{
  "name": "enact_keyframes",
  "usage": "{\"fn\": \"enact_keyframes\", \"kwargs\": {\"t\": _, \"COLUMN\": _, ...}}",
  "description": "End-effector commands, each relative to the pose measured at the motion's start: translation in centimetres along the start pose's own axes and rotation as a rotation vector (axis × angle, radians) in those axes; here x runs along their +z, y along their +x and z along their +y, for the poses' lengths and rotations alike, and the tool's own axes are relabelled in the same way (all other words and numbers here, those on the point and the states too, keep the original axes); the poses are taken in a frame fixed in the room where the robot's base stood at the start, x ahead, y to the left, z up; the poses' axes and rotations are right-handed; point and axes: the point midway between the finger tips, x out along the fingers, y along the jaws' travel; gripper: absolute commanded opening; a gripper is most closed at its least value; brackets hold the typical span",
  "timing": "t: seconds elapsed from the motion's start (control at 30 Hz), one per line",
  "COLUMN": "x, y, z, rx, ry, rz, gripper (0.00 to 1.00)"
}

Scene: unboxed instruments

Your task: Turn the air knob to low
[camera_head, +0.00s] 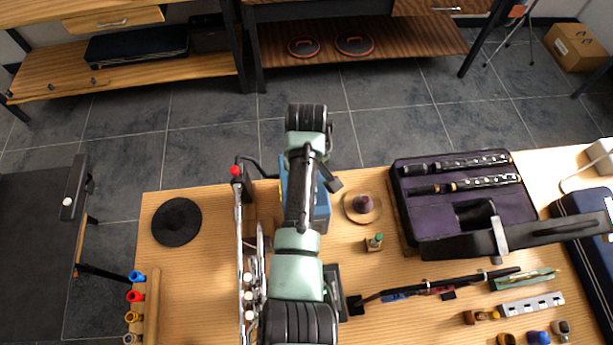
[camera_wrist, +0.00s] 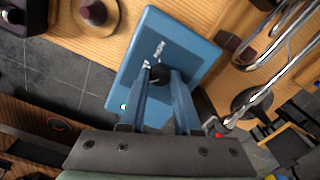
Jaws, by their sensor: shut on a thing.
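The blue box (camera_wrist: 196,50) fills the middle of the wrist view, with small white markings on its face. A round black knob (camera_wrist: 160,72) sits on that face. My gripper (camera_wrist: 161,78) has its two fingers closed around the knob, one on each side. The knob's pointer and the setting it faces are too small to read. In the head view the blue box (camera_head: 321,211) stands on the table, mostly covered by my arm, and the knob and fingertips are hidden there.
Left of my arm stands a metal rod stand with a red tip (camera_head: 236,171). To the right are a round wooden disc with a purple piece (camera_head: 363,204), a small wooden block (camera_head: 374,243) and an open purple-lined case (camera_head: 465,185). A black disc (camera_head: 176,222) lies left.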

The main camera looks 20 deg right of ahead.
Motion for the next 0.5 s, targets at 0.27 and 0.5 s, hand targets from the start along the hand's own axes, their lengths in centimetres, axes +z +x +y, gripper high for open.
{"fn": "enact_keyframes", "kwargs": {"t": 0.27, "x": -0.09, "y": -0.22, "z": 0.07, "rx": 0.001, "ry": -0.170, "rz": 0.003, "gripper": 0.00}}
{"fn": "enact_keyframes", "kwargs": {"t": 0.5, "x": -0.13, "y": -0.14, "z": 0.04, "rx": 0.002, "ry": -0.243, "rz": 0.004, "gripper": 0.00}}
